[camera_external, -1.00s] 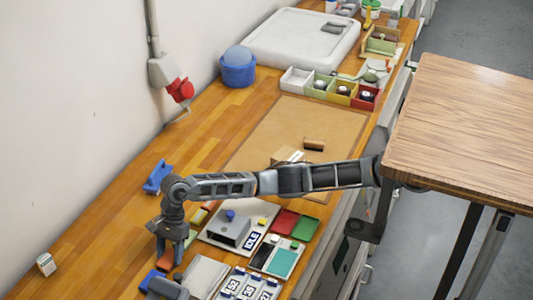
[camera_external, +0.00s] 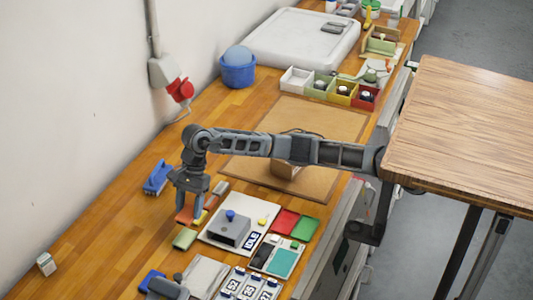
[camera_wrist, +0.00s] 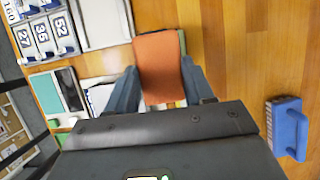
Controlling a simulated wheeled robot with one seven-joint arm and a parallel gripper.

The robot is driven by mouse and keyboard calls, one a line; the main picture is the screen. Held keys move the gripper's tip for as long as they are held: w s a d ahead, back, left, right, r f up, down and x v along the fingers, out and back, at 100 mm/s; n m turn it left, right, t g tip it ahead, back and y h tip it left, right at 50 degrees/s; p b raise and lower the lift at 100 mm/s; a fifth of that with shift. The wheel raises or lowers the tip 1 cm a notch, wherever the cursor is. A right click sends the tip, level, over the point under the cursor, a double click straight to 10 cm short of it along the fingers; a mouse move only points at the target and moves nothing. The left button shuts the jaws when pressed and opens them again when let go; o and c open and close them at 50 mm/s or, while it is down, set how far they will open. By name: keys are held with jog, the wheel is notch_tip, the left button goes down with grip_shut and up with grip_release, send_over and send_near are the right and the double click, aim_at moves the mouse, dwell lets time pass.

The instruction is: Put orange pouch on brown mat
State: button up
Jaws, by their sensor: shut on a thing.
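The orange pouch (camera_external: 184,214) hangs between the fingers of my gripper (camera_external: 189,206) above the wooden bench. In the wrist view the pouch (camera_wrist: 158,62) lies between both fingers of my gripper (camera_wrist: 158,76), which is shut on it. The brown mat (camera_external: 330,115) lies flat farther up the bench, beyond the gripper. My forearm crosses in front of part of the mat, and a small brown block (camera_external: 286,170) on it is partly hidden.
A green pad (camera_external: 185,239) lies just below the pouch. A blue brush (camera_external: 158,178) lies to the left, and a white board with a grey box (camera_external: 230,229) to the right. Coloured bins (camera_external: 342,93) stand beyond the mat. Much of the mat looks clear.

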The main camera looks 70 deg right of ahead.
jog(key=shift+d+r, duration=0.25)
jog(key=shift+d, duration=0.15)
jog(key=w+d+m+t+p, duration=0.3)
jog(key=d+m, duration=0.4)
jog(key=d, duration=2.8)
jog(key=s+d+m+h+p, duration=0.15)
jog(key=s+d, duration=0.35)
jog(key=d, duration=0.5)
jog(key=s+d+m+t, duration=0.1)
jog(key=s+d+m, duration=0.3)
jog(key=d, duration=0.5)
jog(key=s+d+m+h+p, duration=0.1)
jog(key=s+d, duration=0.5)
jog(key=d, duration=0.4)
jog(key=w+a+f, duration=0.2)
jog(key=w, duration=0.1)
jog(key=w+a+f+p, duration=0.1)
jog(key=w+a+f, duration=0.1)
jog(key=w, duration=0.1)
jog(key=w+a+f, duration=0.2)
jog(key=w+a, duration=0.1)
jog(key=shift+f+p, duration=0.15)
jog(key=shift+p, duration=0.2)
jog(key=shift+w+f+p, duration=0.15)
jog(key=shift+f+p, duration=0.15)
jog(key=shift+f, duration=1.8)
jog(key=shift+f, duration=0.15)
